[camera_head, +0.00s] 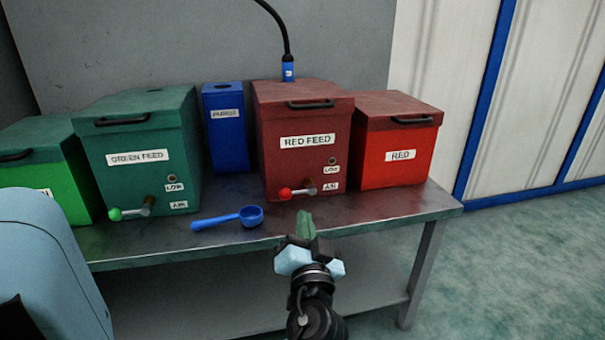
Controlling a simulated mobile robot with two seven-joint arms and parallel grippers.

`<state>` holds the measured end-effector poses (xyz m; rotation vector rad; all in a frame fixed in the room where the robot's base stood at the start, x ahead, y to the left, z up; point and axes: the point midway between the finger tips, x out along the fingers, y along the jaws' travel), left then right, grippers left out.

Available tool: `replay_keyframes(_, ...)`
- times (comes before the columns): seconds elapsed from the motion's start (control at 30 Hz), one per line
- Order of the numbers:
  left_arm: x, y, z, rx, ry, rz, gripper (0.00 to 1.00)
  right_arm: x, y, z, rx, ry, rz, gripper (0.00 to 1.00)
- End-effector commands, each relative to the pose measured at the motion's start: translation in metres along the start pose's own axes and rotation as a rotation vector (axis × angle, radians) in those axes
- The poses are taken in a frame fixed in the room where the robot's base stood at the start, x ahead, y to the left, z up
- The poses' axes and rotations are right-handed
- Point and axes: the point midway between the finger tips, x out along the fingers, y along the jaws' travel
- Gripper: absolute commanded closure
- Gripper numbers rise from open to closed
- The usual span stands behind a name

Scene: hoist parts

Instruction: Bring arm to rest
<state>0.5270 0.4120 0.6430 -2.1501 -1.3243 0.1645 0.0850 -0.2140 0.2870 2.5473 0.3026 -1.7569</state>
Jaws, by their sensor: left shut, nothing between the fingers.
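My left gripper (304,224) is in front of the table's front edge, below the dark red box in the picture. Its green fingertips are together with nothing between them. They point toward the table and overlap its front edge in the picture; whether they touch it I cannot tell. The blue scoop (229,218) lies on the tabletop to the left of the gripper, apart from it. My right gripper is not in view.
The metal table (385,207) carries a bright green box (45,172), a GREEN FEED box (140,155), a blue PURGE-like labelled box (227,140), a RED FEED box (300,160) and a RED box (397,145). Green and red knobbed levers stick out in front. Floor at right is clear.

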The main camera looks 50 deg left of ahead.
Motion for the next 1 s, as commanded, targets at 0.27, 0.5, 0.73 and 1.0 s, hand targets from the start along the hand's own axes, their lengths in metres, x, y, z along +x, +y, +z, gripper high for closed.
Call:
replay_keyframes(0.27, -0.003, 0.000, 0.000, -0.001, 0.000, 0.000, 1.00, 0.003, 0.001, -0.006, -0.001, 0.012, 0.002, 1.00)
replay_keyframes(0.5, -0.003, 0.000, 0.000, -0.001, 0.000, 0.000, 1.00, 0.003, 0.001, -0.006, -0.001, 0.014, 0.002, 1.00)
replay_keyframes(0.73, -0.002, -0.003, -0.003, -0.003, 0.000, -0.001, 1.00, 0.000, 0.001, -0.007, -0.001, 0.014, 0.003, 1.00)
replay_keyframes(1.0, 0.009, -0.053, -0.064, -0.047, 0.018, -0.024, 1.00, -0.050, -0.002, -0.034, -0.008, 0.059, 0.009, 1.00)
